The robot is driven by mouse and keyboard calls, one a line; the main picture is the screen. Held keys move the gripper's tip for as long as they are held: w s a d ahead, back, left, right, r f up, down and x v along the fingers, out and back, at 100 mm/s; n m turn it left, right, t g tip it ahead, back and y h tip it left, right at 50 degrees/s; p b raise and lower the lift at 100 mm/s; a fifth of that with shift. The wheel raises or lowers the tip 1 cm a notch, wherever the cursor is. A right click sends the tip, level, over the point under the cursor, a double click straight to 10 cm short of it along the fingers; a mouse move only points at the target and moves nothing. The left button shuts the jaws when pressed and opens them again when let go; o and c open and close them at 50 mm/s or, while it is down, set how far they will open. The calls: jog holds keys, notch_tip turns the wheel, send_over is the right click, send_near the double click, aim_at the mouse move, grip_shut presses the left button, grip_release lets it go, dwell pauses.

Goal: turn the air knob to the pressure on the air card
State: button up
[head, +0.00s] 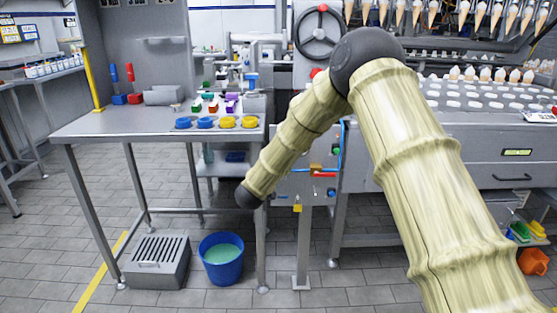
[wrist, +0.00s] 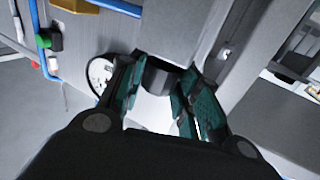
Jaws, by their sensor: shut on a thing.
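In the wrist view my gripper (wrist: 160,82) has its two green-padded fingers on either side of a dark round knob (wrist: 158,77) and is shut on it. This looks like the air knob, at the edge of a grey panel. A round white gauge (wrist: 99,72) sits just left of the knob, partly behind the left finger; its needle and marks are too small to read. A white patch shows below the knob between the fingers; I cannot tell what it is. In the head view my arm hides the gripper and knob. I cannot make out the air card.
A control panel (head: 296,186) on a post holds a green button (head: 337,151), an orange part (head: 316,169) and blue pipes. The steel table (head: 110,125) stands left, with a blue bucket (head: 222,268) and grey slotted box (head: 157,266) below. The cone machine (head: 470,140) is right.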

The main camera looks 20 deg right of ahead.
jog(key=o, duration=0.7)
jog(key=v, duration=1.2)
jog(key=shift+f, duration=0.1)
